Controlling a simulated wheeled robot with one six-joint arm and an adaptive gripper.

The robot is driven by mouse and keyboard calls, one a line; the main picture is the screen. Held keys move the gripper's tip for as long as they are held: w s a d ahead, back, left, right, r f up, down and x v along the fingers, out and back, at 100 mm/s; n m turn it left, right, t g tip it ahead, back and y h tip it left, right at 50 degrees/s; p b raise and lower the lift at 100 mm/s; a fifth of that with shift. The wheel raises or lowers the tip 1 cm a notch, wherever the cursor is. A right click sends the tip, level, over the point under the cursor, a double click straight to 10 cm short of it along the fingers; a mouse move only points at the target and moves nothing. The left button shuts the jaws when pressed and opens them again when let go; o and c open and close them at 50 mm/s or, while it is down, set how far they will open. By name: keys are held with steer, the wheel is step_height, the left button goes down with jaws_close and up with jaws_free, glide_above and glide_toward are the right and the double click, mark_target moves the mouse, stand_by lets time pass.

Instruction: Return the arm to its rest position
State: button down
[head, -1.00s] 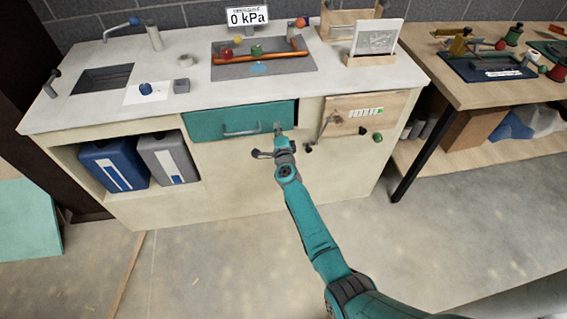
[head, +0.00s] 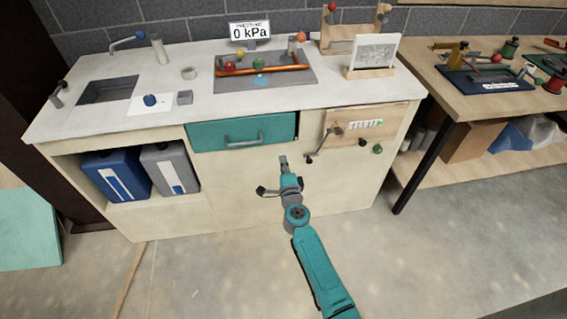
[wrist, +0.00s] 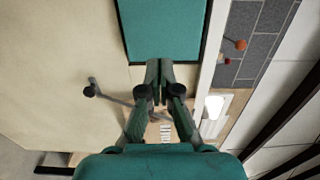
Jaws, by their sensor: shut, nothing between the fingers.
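My gripper (head: 283,160) is in front of the cabinet, just below the teal drawer (head: 242,132). In the wrist view my gripper (wrist: 159,66) has its two fingers together with nothing between them. The teal drawer front also shows in the wrist view (wrist: 162,28), beyond the fingertips. The drawer looks shut or nearly so. My teal arm reaches up from the bottom of the head view. I cannot tell the exact gap between the fingertips and the cabinet face.
A wooden panel (head: 366,128) with a lever and knobs is right of the drawer. Blue (head: 115,174) and grey (head: 170,168) jugs stand on the left shelf. A workbench (head: 470,94) is at the right. The floor in front is clear.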

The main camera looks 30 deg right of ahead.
steer(key=s+a+f+n+y, duration=0.1)
steer(key=s+a+n, duration=0.15)
steer(key=s, duration=0.75)
steer(key=s+a+f+n+y, duration=0.15)
steer(key=s+n, duration=0.25)
steer(key=s, duration=0.7)
steer(key=s+a+f+n, duration=0.1)
steer(key=s+a+n, duration=0.25)
steer(key=s, duration=0.65)
steer(key=s+a+r+n+y, duration=0.1)
steer(key=s+r+n, duration=0.3)
steer(key=s, duration=0.4)
steer(key=s+a+r+n+g+y, duration=0.1)
steer(key=s+a+r+n, duration=0.1)
steer(key=s+r, duration=0.3)
steer(key=s+a+r+n+g+y, duration=0.1)
steer(key=s+r+n, duration=0.4)
steer(key=s, duration=0.5)
steer(key=shift+s+a+n, duration=0.3)
steer(key=shift+s, duration=0.05)
